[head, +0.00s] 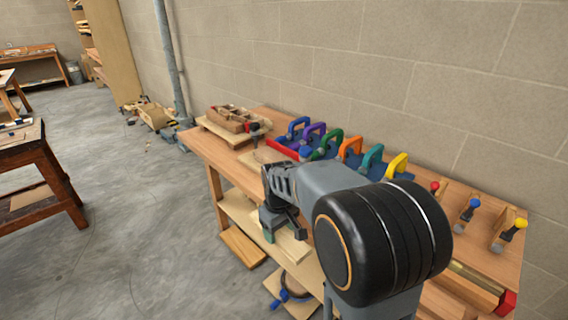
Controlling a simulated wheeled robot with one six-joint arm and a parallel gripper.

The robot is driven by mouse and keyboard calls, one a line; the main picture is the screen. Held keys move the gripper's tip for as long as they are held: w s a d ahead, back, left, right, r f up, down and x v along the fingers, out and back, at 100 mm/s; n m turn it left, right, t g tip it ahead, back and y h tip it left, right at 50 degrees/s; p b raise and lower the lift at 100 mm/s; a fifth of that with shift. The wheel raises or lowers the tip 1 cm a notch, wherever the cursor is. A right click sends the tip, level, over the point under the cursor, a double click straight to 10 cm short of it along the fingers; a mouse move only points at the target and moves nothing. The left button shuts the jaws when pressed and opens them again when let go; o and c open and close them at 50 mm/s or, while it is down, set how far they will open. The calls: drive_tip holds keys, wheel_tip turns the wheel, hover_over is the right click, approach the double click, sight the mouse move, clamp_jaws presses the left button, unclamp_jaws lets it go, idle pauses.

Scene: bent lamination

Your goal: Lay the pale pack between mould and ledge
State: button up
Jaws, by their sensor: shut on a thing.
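My gripper (272,222) is in front of the workbench's front edge, pointing down, with my arm covering much of the bench behind it. It is shut on a pale flat strip, the pale pack (292,248), which sticks out to the lower right of the jaws. The exact grip is partly hidden. A brown wooden form, which looks like the mould (228,124), sits on a pale base board at the bench's far left end, well apart from my gripper. Lighter blocks stand beside it; I cannot tell which one is the ledge.
Several knobbed wooden holders (468,211) are at the right. A shelf lies below. Open floor is at left.

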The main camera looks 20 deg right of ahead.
sight(285, 234)
drive_tip(key=shift+n, duration=0.3)
drive_tip(key=r+p, duration=0.1)
drive_tip(key=r, duration=0.1)
drive_tip(key=s+r+p, duration=0.1)
drive_tip(key=r, duration=0.2)
drive_tip(key=r+p, duration=0.2)
drive_tip(key=r, duration=0.1)
drive_tip(key=shift+s+d, duration=0.2)
drive_tip(key=shift+d, duration=0.1)
drive_tip(key=shift+d+r, duration=0.1)
drive_tip(key=shift+d, duration=0.1)
drive_tip(key=w+d+f, duration=0.1)
drive_tip(key=d+f, duration=0.2)
drive_tip(key=d, duration=0.1)
drive_tip(key=w+d+f+p, duration=0.1)
drive_tip(key=w+d+f, duration=0.1)
drive_tip(key=d+f, duration=0.1)
drive_tip(key=w+d+f+p, duration=0.1)
drive_tip(key=d+f, duration=0.2)
drive_tip(key=d, duration=0.2)
drive_tip(key=shift+w, duration=0.35)
drive_tip(key=shift+d+f, duration=0.2)
drive_tip(key=shift+f, duration=0.05)
drive_tip(key=shift+w+d+f, duration=0.1)
drive_tip(key=shift+f, duration=1.55)
drive_tip(key=shift+f, duration=0.2)
drive_tip(key=o, duration=1)
